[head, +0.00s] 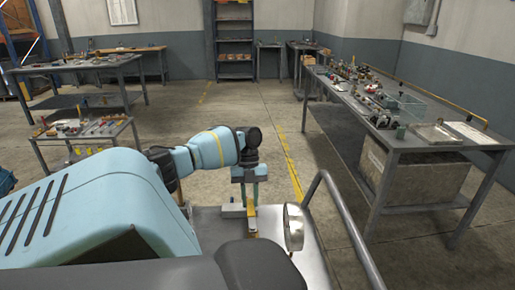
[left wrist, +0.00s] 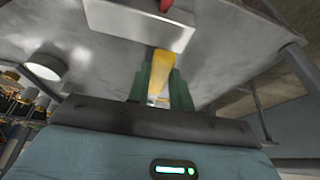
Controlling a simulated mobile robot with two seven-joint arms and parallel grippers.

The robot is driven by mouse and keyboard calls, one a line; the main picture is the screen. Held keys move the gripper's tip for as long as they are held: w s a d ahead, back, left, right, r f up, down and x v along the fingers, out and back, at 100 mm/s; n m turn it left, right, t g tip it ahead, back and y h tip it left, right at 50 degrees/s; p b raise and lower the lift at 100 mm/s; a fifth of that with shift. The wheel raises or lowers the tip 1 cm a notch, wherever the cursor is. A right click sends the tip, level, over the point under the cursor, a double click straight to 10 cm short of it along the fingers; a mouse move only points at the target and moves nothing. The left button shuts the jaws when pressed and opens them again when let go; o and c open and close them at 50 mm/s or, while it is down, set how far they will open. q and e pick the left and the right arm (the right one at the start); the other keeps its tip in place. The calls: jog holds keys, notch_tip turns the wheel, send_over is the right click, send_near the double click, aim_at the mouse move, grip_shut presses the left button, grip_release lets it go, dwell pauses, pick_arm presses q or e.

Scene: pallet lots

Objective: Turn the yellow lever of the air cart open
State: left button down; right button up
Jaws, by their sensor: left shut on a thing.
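The air cart (head: 215,230) has a grey metal top and stands right in front of me in the head view. Its yellow lever (head: 251,215) shows small beneath my left gripper (head: 250,203), which points down. In the left wrist view the yellow lever (left wrist: 172,62) sits between the two green fingers of my left gripper (left wrist: 158,88), which is shut on it. The lever's lower end is partly hidden by the fingers. My right gripper is not in view.
A round gauge (head: 293,227) and a bent metal handle rail (head: 345,215) stand to the right of the lever. A long workbench (head: 410,137) with parts runs along the right. A low table (head: 85,130) stands at left. The floor between is clear.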

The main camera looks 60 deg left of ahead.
pick_arm(q)
jog(key=shift+w+d+f+m, duration=0.1)
jog(key=shift+w+m, duration=0.15)
jog(key=shift+m, duration=0.05)
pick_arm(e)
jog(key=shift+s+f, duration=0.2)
pick_arm(q)
jog(key=shift+w+d, duration=0.1)
jog(key=c, duration=1.2)
grip_release()
jog(key=shift+c, duration=0.2)
jog(key=b+v, duration=0.2)
jog(key=v, duration=0.6)
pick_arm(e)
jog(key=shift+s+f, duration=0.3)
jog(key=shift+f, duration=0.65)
pick_arm(q)
jog(key=shift+w+d, duration=0.1)
